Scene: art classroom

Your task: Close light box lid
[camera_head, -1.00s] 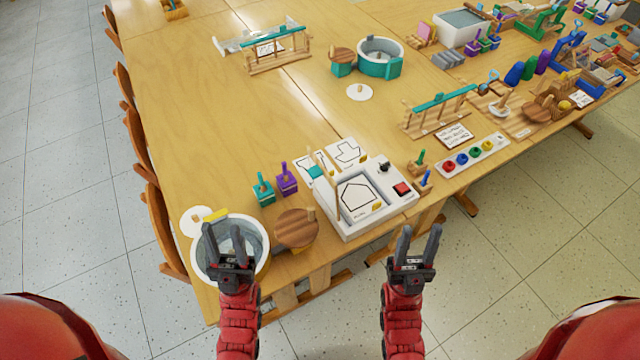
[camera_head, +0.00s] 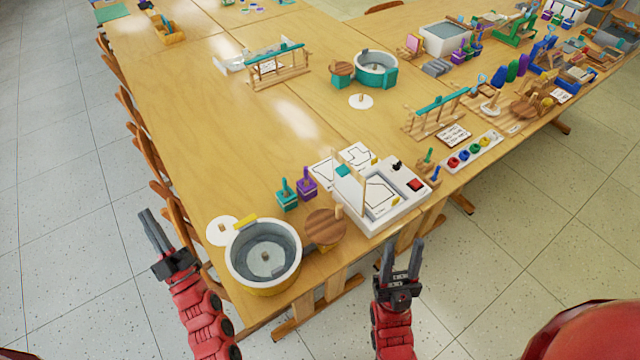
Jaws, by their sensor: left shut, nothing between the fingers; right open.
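The light box (camera_head: 405,211) is a white box with a red button and a black knob at the near right edge of the table. A line drawing lies on the box's lit face. My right gripper (camera_head: 403,245) is open and empty, in front of and below the box, apart from it. My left gripper (camera_head: 150,230) is shut and empty, off the table's left edge, far from the box.
A round white tub (camera_head: 264,257) and a brown wooden disc (camera_head: 325,228) stand left of the box. A tray of coloured knobs (camera_head: 471,152) is to the right.

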